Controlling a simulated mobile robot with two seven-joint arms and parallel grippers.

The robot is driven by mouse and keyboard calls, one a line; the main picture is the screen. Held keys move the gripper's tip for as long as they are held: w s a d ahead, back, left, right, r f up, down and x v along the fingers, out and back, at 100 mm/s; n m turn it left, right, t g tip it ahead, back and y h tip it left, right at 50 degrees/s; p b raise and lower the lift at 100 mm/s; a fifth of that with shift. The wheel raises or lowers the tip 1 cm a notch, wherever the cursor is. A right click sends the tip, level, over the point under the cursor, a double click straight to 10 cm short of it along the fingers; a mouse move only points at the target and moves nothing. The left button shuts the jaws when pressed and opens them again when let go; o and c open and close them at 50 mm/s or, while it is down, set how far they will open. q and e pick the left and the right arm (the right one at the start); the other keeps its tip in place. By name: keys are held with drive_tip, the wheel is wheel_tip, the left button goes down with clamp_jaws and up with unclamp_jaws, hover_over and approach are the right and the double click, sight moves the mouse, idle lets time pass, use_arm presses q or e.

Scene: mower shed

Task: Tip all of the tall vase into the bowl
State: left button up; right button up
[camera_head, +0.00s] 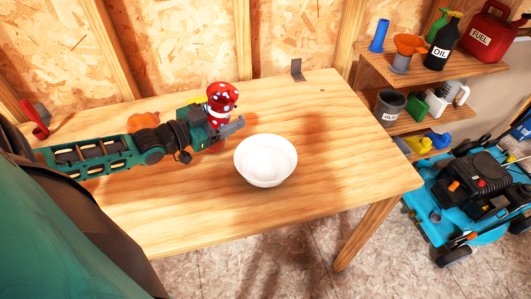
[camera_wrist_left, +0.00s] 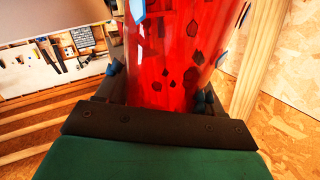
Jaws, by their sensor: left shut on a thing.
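The tall vase (camera_head: 221,99) is red with pale and dark spots. My left gripper (camera_head: 226,126) is shut on it, to the left of the bowl and a little behind it. In the left wrist view the vase (camera_wrist_left: 175,55) fills the space between the two fingers (camera_wrist_left: 160,98), and its top runs out of the picture. The vase's contents are hidden. The white bowl (camera_head: 266,160) stands upright on the wooden table (camera_head: 330,130), and its visible inside looks empty. The vase is not over the bowl. My right gripper is not in view.
An orange object (camera_head: 143,121), perhaps a pumpkin, lies behind my left arm. A red-handled tool (camera_head: 35,120) is at the table's back left, and a metal bracket (camera_head: 297,69) at the back edge. Shelves with cans and bottles and a blue mower (camera_head: 460,205) stand right. The table right of the bowl is clear.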

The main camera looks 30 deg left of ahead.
use_arm(q)
drive_tip(key=shift+d+f+m+g+y, duration=0.2)
drive_tip(key=shift+d+m+g+y, duration=0.15)
drive_tip(key=shift+m, duration=0.65)
drive_tip(key=shift+d+f+m+y, duration=0.25)
drive_tip(key=shift+d+m, duration=0.05)
drive_tip(key=shift+m, duration=0.2)
drive_tip(key=shift+a+r+m+g+y, duration=0.1)
drive_tip(key=shift+r+m+g+y, duration=0.35)
drive_tip(key=shift+m, duration=0.35)
drive_tip(key=shift+a+f+m+y, duration=0.25)
drive_tip(key=shift+f+m+y, duration=0.1)
drive_tip(key=shift+f+m, duration=0.25)
drive_tip(key=shift+a+m+y, duration=0.15)
drive_tip(key=shift+m+y, duration=0.25)
drive_tip(key=shift+m, duration=0.2)
drive_tip(key=shift+f+b, duration=0.25)
drive_tip(key=shift+b, duration=0.4)
drive_tip(key=shift+f+m+b, duration=0.3)
drive_tip(key=shift+b, duration=0.1)
drive_tip(key=shift+f+g+b, duration=0.2)
drive_tip(key=shift+g+b, duration=0.1)
